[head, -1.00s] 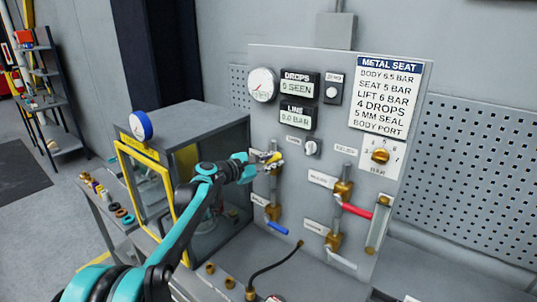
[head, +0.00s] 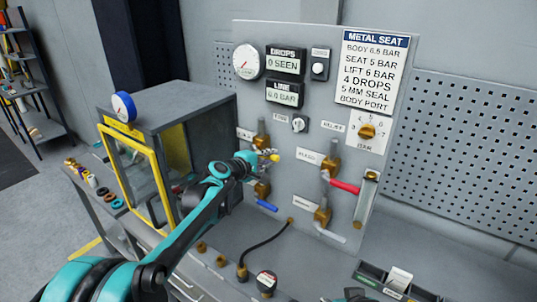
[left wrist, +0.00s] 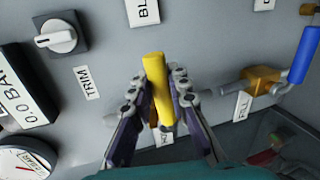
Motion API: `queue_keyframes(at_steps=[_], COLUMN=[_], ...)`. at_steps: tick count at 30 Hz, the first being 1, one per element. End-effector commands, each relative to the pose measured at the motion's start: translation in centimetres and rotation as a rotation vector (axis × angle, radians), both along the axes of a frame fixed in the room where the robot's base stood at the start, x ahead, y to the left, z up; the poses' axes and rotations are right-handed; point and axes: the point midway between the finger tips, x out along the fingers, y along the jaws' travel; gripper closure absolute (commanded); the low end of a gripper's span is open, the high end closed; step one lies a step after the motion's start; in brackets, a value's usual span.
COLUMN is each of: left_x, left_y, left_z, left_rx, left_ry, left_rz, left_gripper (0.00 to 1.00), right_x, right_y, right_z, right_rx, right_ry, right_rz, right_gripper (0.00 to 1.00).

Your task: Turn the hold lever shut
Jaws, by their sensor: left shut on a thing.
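The yellow lever (head: 273,157) is on the upper left valve of the grey panel, which I take as the hold lever; its name label is mostly hidden. In the left wrist view the yellow handle (left wrist: 158,88) stands between my fingers, its free end toward the top. My left gripper (head: 264,155) is shut on it, and both fingers (left wrist: 158,84) flank the handle in the wrist view. The valve body behind the handle is largely hidden by the fingers. I cannot make out my right gripper.
A blue lever (head: 267,206) sits just below, a red lever (head: 345,186) and a pale lever (head: 330,233) to the right. A yellow-framed cabinet (head: 125,128) stands left, beside my arm. A black hose (head: 265,235) lies below.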

Motion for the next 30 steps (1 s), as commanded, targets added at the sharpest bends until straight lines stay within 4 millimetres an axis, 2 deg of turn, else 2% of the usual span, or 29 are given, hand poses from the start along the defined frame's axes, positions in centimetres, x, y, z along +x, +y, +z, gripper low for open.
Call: queue_keyframes(at_steps=[9,23,24,26,27,30], left_x=[-0.06,-0.09,-0.1,-0.08,-0.08,-0.06], left_y=[-0.08,-0.08,-0.08,-0.09,-0.09,-0.07], left_z=[-0.88,-1.07,-1.08,-1.07,-1.06,-1.02], left_rx=[0.079,0.093,0.093,0.092,0.092,0.091], left_ry=[-0.056,-0.064,-0.064,-0.064,-0.064,-0.064], left_rz=[-0.001,-0.004,-0.004,-0.003,-0.003,-0.002], left_gripper=[1.0,1.0,0.81,0.65,0.62,0.62], right_x=[0.0,0.0,0.0,0.0,0.0,0.0], right_y=[0.0,0.0,0.0,0.0,0.0,0.0], right_z=[-0.29,-0.32,-0.32,-0.33,-0.32,-0.32], right_rx=[0.0,0.0,0.0,0.0,0.0,0.0], right_ry=[0.0,0.0,0.0,0.0,0.0,0.0], right_rz=[0.0,0.0,0.0,0.0,0.0,0.0], right_gripper=[0.6,0.6,0.6,0.6,0.6,0.6])
